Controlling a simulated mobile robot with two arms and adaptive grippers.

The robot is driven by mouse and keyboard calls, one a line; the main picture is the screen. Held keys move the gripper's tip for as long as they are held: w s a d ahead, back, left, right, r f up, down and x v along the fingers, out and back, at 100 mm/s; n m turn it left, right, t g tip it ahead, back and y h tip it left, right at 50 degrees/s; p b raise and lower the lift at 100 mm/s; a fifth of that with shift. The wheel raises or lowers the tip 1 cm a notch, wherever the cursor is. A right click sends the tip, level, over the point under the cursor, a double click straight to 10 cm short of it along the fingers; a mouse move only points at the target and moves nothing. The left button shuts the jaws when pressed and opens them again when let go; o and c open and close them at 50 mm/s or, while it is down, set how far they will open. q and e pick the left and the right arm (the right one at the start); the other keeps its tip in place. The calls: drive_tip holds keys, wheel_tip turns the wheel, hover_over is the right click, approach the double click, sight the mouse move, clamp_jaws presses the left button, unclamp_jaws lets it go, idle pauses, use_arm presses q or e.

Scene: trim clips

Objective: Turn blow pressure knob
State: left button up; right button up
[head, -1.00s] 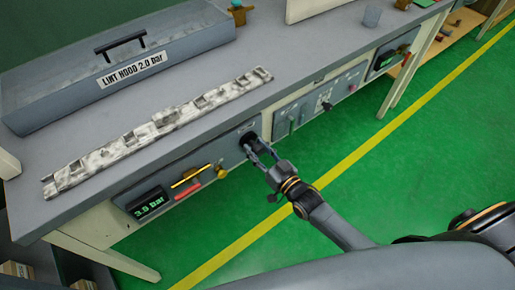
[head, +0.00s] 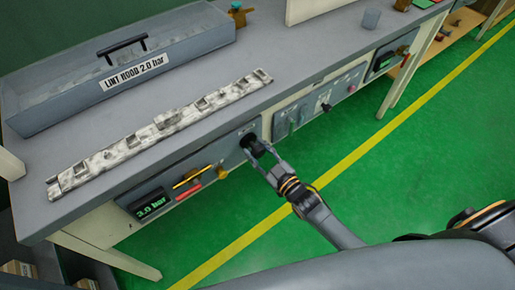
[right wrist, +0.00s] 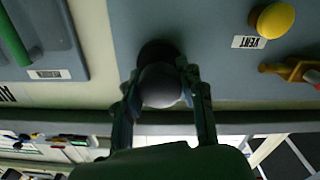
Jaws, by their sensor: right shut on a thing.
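The dark round knob (head: 248,139) is on the grey front panel below the bench top. In the right wrist view the knob (right wrist: 160,88) is a black ball between my two fingers. My right gripper (head: 257,149) is shut on it, with a finger on each side. The display (head: 151,205) at the panel's left end reads about 3.0 bar in green. The lint hood (head: 125,80) on the bench carries a label reading 2.0 bar. A strip with white, lint-like patches (head: 160,128) lies in front of the hood. My left gripper is not in view.
A yellow vent button (right wrist: 274,20) and a red-and-yellow lever (head: 188,191) sit left of the knob in the head view. Another control panel (head: 320,100) is to the right. Open green floor (head: 400,170) lies in front of the bench.

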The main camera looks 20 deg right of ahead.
drive_tip(key=n, duration=0.4)
drive_tip(key=shift+n, duration=2.5)
drive_tip(key=o, duration=1.2)
drive_tip(key=v, duration=1.2)
